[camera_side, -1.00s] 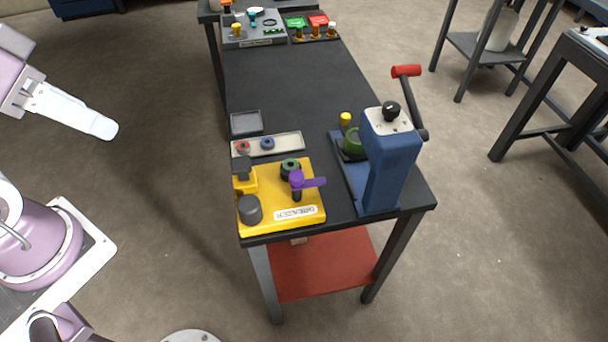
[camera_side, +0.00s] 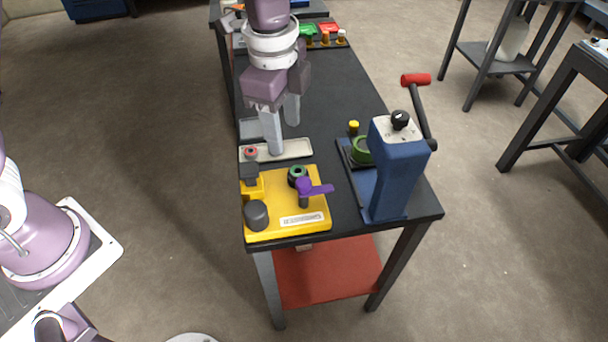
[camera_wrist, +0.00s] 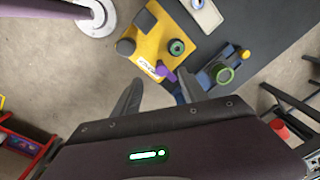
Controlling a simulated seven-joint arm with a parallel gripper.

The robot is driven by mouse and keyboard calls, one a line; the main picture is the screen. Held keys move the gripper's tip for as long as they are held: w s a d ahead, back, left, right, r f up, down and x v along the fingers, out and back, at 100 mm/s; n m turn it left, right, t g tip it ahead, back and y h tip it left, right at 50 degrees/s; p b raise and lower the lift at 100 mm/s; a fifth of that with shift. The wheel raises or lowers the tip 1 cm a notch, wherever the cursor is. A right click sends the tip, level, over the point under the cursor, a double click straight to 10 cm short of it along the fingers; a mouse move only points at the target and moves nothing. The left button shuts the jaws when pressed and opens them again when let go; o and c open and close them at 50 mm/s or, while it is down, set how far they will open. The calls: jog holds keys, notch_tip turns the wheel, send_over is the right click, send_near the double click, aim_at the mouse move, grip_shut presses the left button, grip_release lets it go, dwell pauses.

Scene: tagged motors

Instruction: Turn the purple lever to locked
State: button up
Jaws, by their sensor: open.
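The purple lever (camera_side: 314,187) stands on the front right part of the yellow base plate (camera_side: 283,230), its handle pointing right in the side view. In the wrist view the lever (camera_wrist: 166,72) shows near the yellow plate's edge (camera_wrist: 180,24), just beyond my fingers. My gripper (camera_side: 284,138) is open and empty, pointing down above the table, behind the yellow plate in the side view. Its fingers (camera_wrist: 160,88) are spread apart in the wrist view, clear of the lever. The plate's white label (camera_side: 302,219) is too small to read.
A blue press (camera_side: 393,170) with a red-handled crank (camera_side: 416,80) stands right of the yellow plate. A green ring (camera_side: 297,175), a grey knob (camera_side: 257,214) and a yellow-and-grey block (camera_side: 250,178) sit on the plate. A pale tray (camera_side: 297,149) lies behind it.

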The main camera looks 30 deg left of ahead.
jog(key=m, duration=0.2)
send_over(303, 182)
jog(key=shift+g, duration=0.4)
notch_tip(303, 182, down, 5)
jog(key=shift+f, duration=0.1)
notch_tip(303, 182, down, 7)
jog(key=shift+f, duration=0.2)
jog(key=shift+c, duration=0.4)
grip_shut()
